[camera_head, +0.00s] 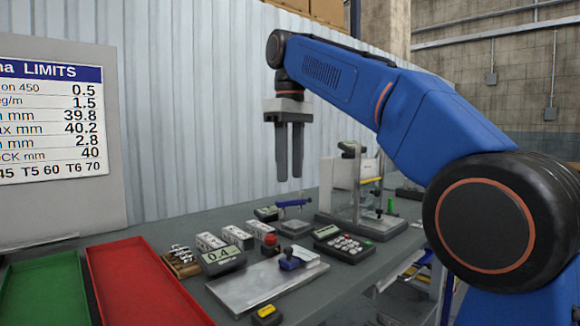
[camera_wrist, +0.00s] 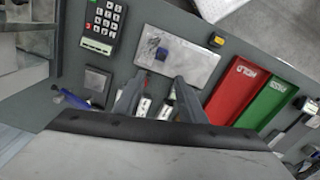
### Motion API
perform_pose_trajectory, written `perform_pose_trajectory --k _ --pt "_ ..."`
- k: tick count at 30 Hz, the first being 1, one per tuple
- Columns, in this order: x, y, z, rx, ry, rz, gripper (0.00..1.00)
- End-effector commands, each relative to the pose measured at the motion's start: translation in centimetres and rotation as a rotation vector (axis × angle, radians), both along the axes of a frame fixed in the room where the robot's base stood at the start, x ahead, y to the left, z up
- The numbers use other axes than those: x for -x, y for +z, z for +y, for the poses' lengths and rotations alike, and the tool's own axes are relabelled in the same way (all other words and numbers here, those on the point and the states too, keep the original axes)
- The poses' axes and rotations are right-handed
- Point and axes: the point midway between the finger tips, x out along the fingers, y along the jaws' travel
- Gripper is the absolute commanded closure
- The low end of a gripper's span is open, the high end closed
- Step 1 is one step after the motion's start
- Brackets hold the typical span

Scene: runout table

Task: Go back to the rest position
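My blue arm reaches up and left, with my gripper (camera_head: 290,178) hanging fingers-down above the table (camera_head: 227,300), well clear of everything on it. The two grey fingers stand apart with nothing between them. In the wrist view my gripper (camera_wrist: 157,90) shows its fingers spread over the table, with small white-labelled blocks (camera_wrist: 143,106) seen below and partly covered by the fingers.
A red tray (camera_head: 138,285) and a green tray (camera_head: 45,290) are at left. A metal plate (camera_head: 262,284), a display reading 0.4 (camera_head: 222,260), a keypad device (camera_head: 344,246) and a clear-sided instrument (camera_head: 352,200) crowd the table. A limits board (camera_head: 50,130) stands behind the trays.

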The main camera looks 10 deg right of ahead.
Motion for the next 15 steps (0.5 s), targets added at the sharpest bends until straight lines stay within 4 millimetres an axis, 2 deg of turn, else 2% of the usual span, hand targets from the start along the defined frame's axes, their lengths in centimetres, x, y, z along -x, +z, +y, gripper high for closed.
perform_pose_trajectory --k 10,15 --pt "0.1 -0.1 -0.2 -0.001 -0.006 -0.002 0.63" --pt "1.4 -1.3 -2.1 -0.01 -0.06 -0.027 0.63"
